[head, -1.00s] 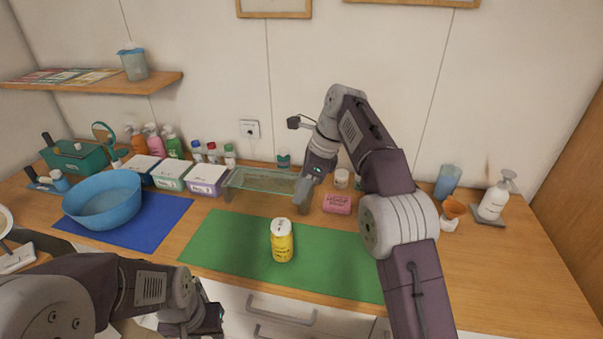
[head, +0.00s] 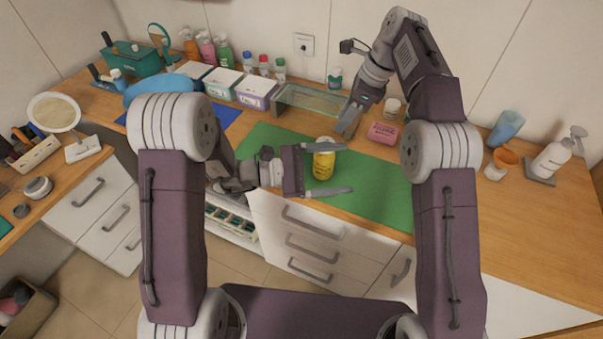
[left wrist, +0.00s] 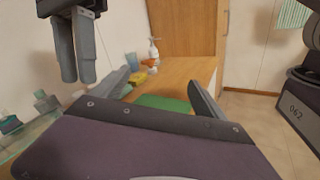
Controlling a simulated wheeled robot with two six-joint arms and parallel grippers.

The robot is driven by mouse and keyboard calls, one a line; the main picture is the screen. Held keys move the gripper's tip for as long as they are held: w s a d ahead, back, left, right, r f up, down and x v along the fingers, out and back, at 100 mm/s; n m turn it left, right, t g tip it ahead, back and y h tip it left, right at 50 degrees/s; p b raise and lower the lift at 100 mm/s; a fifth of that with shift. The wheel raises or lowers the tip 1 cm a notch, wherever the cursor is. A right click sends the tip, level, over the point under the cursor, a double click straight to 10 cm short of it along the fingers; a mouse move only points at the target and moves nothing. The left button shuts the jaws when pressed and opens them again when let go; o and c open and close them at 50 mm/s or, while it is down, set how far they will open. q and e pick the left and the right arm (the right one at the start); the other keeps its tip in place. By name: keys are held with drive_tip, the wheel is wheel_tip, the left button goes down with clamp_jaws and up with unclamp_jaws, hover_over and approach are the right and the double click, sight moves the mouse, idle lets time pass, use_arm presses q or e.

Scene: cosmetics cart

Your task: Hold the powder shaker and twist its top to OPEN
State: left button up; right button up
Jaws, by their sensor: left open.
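The yellow powder shaker (head: 324,163) with a pale top stands upright on the green mat (head: 375,185). My left gripper (head: 348,168) is open beside it, pointing right. In the head view its fingers lie on either side of the shaker, the upper one crossing near the shaker's top. I cannot tell whether they touch it. The left wrist view shows the spread fingers (left wrist: 160,95) but no shaker. My right gripper (head: 348,120) is behind the shaker at the mat's far edge, pointing down. In the left wrist view its fingers (left wrist: 76,50) are side by side, apparently shut and empty.
A glass tray (head: 310,99) and labelled boxes (head: 256,88) line the back. A blue bowl (head: 160,86) is at left. The mat's right part is clear.

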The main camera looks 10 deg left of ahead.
sight(318, 154)
use_arm(q)
drive_tip(key=w+a+f+n+t+y, duration=0.1)
drive_tip(key=w+a+f+n+t, duration=0.1)
drive_tip(key=w+f+n, duration=0.1)
drive_tip(key=w+a+f+n+t+y, duration=0.1)
drive_tip(key=w+a+f+n+t, duration=0.2)
drive_tip(key=w+a+f+n+t+y, duration=0.1)
drive_tip(key=w+a+f+n+t, duration=0.2)
drive_tip(key=w, duration=0.1)
drive_tip(key=shift+f, duration=0.25)
drive_tip(key=shift+n+y, duration=0.6)
drive_tip(key=shift+n, duration=0.2)
drive_tip(key=f, duration=0.1)
drive_tip(key=s+a+f, duration=0.1)
drive_tip(key=f, duration=0.3)
drive_tip(key=shift+s+a, duration=0.2)
drive_tip(key=shift+s, duration=0.05)
drive_tip(key=x, duration=0.9)
drive_tip(key=shift+c, duration=0.3)
